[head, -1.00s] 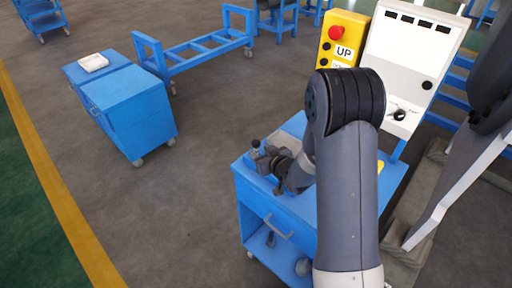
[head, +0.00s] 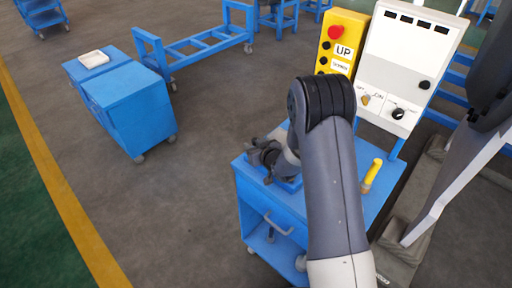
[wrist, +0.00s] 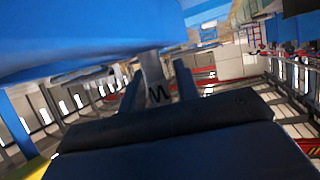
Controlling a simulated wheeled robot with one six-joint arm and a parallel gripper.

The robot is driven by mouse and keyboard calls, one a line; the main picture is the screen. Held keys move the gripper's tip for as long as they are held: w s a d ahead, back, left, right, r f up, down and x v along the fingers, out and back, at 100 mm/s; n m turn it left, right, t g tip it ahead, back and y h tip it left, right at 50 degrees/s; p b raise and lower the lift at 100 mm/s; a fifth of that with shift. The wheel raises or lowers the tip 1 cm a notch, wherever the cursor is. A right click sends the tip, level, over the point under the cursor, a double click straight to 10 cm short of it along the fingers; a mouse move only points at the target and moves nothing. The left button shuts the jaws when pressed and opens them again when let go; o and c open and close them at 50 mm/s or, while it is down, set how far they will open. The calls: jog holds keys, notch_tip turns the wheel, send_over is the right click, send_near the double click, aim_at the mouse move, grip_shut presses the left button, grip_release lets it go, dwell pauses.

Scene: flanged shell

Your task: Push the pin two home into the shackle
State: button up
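My gripper (head: 262,156) is low over the left part of the blue trolley top in the head view, tilted, beside a small dark fitting. My own wrist and arm hide much of that spot. In the wrist view the dark fingers of my gripper (wrist: 160,82) point away from the camera. A grey metal piece with a black zigzag mark (wrist: 156,92) shows between them; whether they grip it or it lies beyond them, I cannot tell. I cannot make out pin two or the shackle for certain in either view.
The blue trolley (head: 255,197) has a yellow upright handle (head: 372,172) on its right side. A white control panel (head: 408,75) and a yellow box with a red button (head: 340,42) stand behind it. A blue cabinet (head: 130,105) is at left, with clear floor between.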

grip_shut()
jog(key=shift+r, duration=0.1)
